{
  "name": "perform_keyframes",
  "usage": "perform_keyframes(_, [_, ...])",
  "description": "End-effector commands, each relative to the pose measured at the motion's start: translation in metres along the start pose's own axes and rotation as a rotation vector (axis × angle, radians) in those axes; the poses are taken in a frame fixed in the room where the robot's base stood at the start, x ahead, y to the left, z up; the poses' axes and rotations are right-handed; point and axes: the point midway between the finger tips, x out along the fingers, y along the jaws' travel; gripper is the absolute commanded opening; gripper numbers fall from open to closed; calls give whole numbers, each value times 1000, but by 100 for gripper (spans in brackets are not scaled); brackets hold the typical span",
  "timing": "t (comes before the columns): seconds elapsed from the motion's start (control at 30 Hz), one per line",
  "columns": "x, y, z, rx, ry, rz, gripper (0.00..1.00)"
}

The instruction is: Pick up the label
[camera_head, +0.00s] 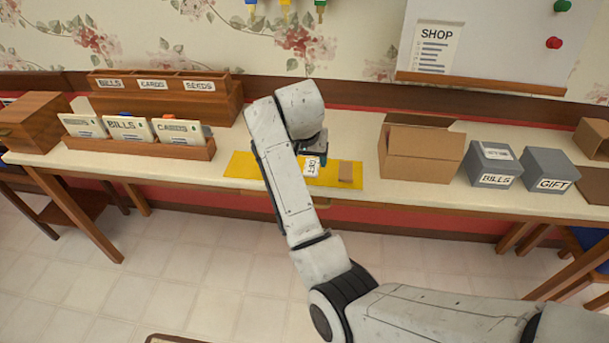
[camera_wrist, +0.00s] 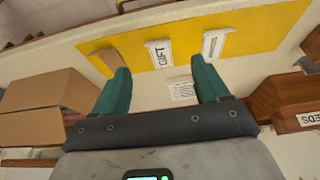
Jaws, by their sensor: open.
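A white label reading GIFT (camera_head: 311,167) lies on the yellow mat (camera_head: 246,166). In the wrist view the GIFT label (camera_wrist: 159,54) shows between and just beyond my fingertips. A second white label (camera_wrist: 215,43) with unreadable print lies beside it on the mat. My gripper (camera_wrist: 158,67) is open, its two teal fingers apart with nothing between them. In the head view my gripper (camera_head: 318,142) is partly hidden by my wrist, over the back of the mat. Its height above the label is hard to tell.
A brown block (camera_head: 346,173) lies on the mat right of the label. A cardboard box (camera_head: 421,154) and grey boxes marked BILLS (camera_head: 494,180) and GIFT (camera_head: 551,184) stand to the right. A wooden card holder (camera_head: 176,149) stands left. A printed card (camera_wrist: 182,90) lies behind the mat.

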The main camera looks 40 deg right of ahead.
Motion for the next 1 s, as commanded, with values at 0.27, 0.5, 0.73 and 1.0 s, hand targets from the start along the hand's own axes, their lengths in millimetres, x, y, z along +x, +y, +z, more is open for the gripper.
perform_keyframes(0.27, [36, 1, 1, -1, -2, 0, 74])
perform_keyframes(0.5, [57, 3, 2, -2, -4, 2, 74])
perform_keyframes(0.73, [86, 4, 2, -2, -2, 1, 74])
perform_keyframes(1.0, [90, 3, 2, -2, 0, -1, 74])
